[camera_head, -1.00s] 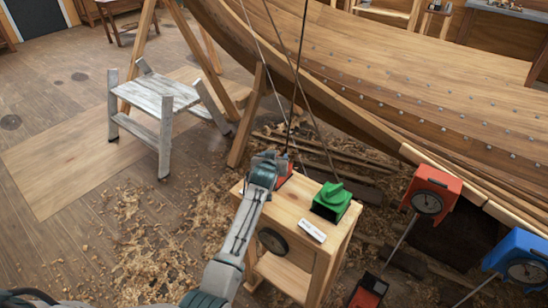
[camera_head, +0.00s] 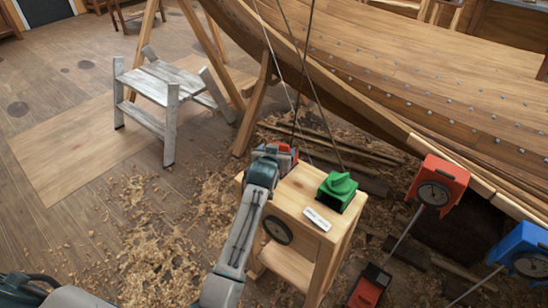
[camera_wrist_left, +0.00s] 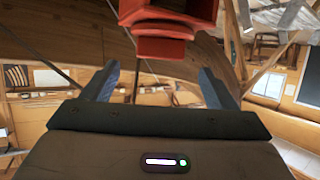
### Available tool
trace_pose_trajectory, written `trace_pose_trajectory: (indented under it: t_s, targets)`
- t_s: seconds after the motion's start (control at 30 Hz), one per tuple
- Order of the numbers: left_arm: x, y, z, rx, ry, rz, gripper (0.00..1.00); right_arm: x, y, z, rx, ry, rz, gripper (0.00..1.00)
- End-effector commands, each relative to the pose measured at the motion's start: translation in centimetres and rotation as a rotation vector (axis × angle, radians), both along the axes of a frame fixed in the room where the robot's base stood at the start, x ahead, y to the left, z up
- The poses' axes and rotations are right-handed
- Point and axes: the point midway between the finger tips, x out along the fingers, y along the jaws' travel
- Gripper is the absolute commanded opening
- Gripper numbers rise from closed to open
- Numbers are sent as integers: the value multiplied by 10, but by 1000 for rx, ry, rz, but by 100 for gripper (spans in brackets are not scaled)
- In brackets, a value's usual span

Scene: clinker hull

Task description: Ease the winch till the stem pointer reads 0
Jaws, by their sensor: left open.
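A red winch (camera_head: 289,166) sits at the back left of a wooden stand's top, partly hidden by my left gripper (camera_head: 272,153). A green winch (camera_head: 337,190) with a raised handle is to its right. In the left wrist view my left gripper (camera_wrist_left: 158,86) is open, its two fingers apart, with a red part (camera_wrist_left: 168,25) just beyond and above them; contact is not clear. A red dial gauge (camera_head: 438,183) and a blue dial gauge (camera_head: 527,250) stand on rods at the right. Their readings are too small to tell. My right gripper is out of view.
The wooden stand (camera_head: 318,240) carries a white label (camera_head: 317,220) and a dark round dial (camera_head: 278,229). Lines run up past the planked hull (camera_head: 400,70). A grey step stool (camera_head: 168,83) stands left. Shavings and loose boards cover the floor; a red device (camera_head: 369,287) is low in front.

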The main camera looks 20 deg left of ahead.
Motion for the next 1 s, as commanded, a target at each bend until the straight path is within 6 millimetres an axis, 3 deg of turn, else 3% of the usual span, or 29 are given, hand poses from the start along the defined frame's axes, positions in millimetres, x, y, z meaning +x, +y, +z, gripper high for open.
trace_pose_trajectory:
  t_s: [0.1, 0.3, 0.63, 0.67, 0.77, 0.83, 0.9, 1.0]
  targets:
    - [-19, -2, 6, -2, 0, 1, 80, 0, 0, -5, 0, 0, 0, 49]
    - [-37, -4, 14, -2, 1, 1, 80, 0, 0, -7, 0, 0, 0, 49]
    - [-40, -5, 16, 0, 1, 0, 80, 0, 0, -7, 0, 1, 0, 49]
    - [-40, -5, 16, 0, 1, 0, 78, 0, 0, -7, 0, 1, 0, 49]
    - [-45, -3, 12, 1, 12, 1, 58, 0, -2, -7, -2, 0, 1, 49]
    - [-59, 3, 1, 4, 45, 4, 45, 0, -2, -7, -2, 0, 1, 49]
    - [-83, 11, -17, 8, 101, 6, 33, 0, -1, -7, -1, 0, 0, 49]
    - [-136, 25, -49, 16, 218, 6, 33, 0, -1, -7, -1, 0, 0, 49]
